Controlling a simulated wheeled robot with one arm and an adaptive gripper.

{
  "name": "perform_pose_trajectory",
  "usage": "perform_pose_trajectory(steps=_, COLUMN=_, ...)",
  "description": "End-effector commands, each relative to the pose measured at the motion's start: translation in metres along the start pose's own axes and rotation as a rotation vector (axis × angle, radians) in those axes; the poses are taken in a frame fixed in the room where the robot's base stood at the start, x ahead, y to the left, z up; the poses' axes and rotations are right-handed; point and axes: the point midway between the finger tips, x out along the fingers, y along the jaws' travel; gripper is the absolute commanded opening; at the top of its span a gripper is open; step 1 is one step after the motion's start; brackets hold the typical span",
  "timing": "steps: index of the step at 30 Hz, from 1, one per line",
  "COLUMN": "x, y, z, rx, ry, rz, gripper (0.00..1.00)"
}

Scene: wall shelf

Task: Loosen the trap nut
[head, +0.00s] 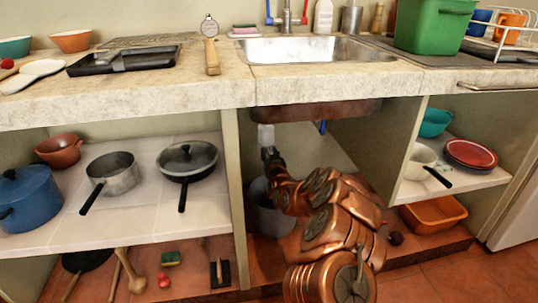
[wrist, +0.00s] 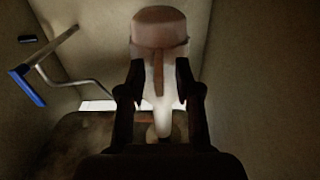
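Under the sink, a pale trap body (head: 265,137) hangs below the basin, and my gripper (head: 269,155) is just beneath it in the head view. In the wrist view, a pale, rounded trap body (wrist: 163,93) narrows downward, with a reddish-brown top (wrist: 158,24) and a brown strip down its front. I cannot make out a separate trap nut with certainty. My gripper also shows in the wrist view (wrist: 161,75), its dark fingers apart, one on each side of the pale body. Whether the fingers touch it is not clear.
A blue-ended metal pipe (wrist: 45,62) crosses the left of the wrist view. Cabinet panels close in on both sides. Shelves with a frying pan (head: 187,160) and a red plate (head: 470,153) flank the bay.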

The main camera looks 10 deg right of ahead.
Motion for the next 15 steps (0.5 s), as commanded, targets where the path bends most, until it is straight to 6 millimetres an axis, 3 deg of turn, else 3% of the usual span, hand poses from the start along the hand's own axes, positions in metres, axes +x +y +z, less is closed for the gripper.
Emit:
perform_pose_trajectory(steps=6, x=0.0001, y=0.0001, z=-0.0003, rx=0.0, ry=0.0, rz=0.0, gripper=0.33)
perform_pose_trajectory(steps=15, x=0.0, y=0.0002, z=-0.0002, rx=0.0, ry=0.0, rz=0.0, gripper=0.03)
